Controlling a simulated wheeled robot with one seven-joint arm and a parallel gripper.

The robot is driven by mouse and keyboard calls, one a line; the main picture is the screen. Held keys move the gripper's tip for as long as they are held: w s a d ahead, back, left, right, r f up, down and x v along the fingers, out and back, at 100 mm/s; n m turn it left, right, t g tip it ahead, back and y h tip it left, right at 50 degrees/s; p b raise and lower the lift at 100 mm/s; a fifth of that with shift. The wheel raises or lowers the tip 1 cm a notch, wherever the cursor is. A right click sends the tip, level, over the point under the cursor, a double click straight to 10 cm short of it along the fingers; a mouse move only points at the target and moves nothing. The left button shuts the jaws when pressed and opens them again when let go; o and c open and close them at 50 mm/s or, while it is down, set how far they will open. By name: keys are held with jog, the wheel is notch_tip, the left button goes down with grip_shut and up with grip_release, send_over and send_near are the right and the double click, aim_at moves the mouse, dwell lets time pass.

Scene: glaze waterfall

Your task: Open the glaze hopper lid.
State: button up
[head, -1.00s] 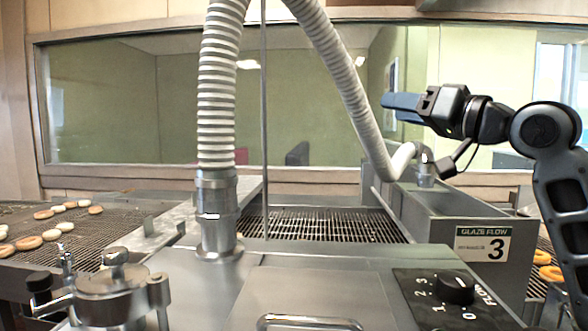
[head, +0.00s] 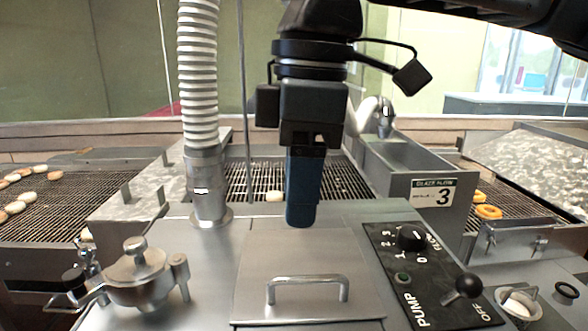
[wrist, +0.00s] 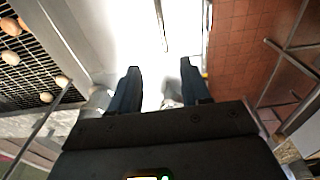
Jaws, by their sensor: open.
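The glaze hopper lid (head: 265,257) is a flat square metal plate lying shut on the machine's top in the head view. Its silver bar handle (head: 308,280) is near the front edge. My gripper (head: 303,222) points straight down at the lid's back edge, behind the handle and apart from it. In the head view its blue fingers overlap one another. In the wrist view the two fingers (wrist: 160,88) are spread with nothing between them. A pale, overexposed surface lies beyond the fingers there.
A ribbed hose (head: 199,90) rises left of the lid. A round capped fitting (head: 135,275) stands at front left. The black pump panel (head: 425,275) with knob and lever is right of the lid. Doughnuts (head: 18,190) lie on the left conveyor.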

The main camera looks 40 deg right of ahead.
jog(key=shift+g+h, duration=0.3)
jog(key=f+b, duration=0.1)
jog(key=f, duration=0.2)
jog(key=f+b, duration=0.2)
jog(key=f, duration=0.2)
jog(key=s+f+b, duration=0.1)
jog(key=f+b, duration=0.1)
jog(key=f, duration=0.2)
jog(key=shift+d+f, duration=0.1)
jog(key=shift+d, duration=0.2)
grip_shut()
dwell(1.1)
